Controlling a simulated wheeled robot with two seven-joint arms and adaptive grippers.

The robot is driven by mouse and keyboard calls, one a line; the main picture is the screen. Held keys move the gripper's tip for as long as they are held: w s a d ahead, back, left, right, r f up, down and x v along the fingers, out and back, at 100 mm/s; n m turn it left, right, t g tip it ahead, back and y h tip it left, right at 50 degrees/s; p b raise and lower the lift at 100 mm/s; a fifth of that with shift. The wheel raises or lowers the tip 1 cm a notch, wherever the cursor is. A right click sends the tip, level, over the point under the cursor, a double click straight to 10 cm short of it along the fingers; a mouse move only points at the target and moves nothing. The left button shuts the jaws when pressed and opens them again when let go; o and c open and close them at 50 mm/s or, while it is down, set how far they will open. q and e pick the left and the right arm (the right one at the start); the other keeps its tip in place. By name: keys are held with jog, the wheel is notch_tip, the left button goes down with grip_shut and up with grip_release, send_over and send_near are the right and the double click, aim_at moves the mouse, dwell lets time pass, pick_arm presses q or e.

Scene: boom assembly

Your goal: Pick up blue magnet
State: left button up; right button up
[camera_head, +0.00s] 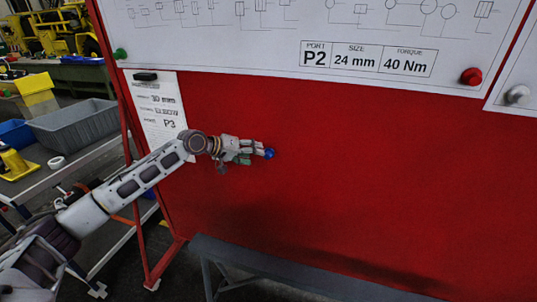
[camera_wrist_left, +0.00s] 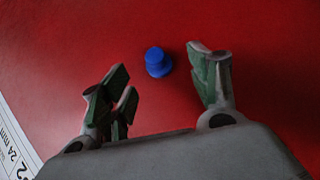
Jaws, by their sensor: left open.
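The blue magnet (camera_head: 270,153) sits on the red board (camera_head: 350,150), below the large white sheet. In the left wrist view the blue magnet (camera_wrist_left: 158,62) shows as a small round knob on the red surface, just beyond the gap between my fingers. My left gripper (camera_head: 252,150) reaches in from the left with its fingertips close to the magnet. In the left wrist view my left gripper (camera_wrist_left: 165,85) is open, with fingers apart on both sides and nothing between them. My right gripper is not in view.
The large white sheet (camera_head: 200,45) is held by a green magnet (camera_head: 120,54) and a red magnet (camera_head: 471,76). A white magnet (camera_head: 517,95) is at the right. A smaller sheet (camera_head: 158,105) hangs under a black magnet (camera_head: 145,76). A grey bin (camera_head: 75,122) stands left.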

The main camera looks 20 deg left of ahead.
aim_at(265, 156)
pick_arm(q)
jog(key=shift+w+d+f, duration=0.15)
jog(key=shift+w+d, duration=0.05)
jog(key=shift+w, duration=0.05)
jog(key=shift+d, duration=0.1)
jog(key=shift+p+x, duration=0.8)
jog(key=shift+x, duration=1.8)
jog(key=shift+s+d, duration=0.1)
jog(key=shift+d, duration=0.05)
jog(key=shift+c, duration=0.3)
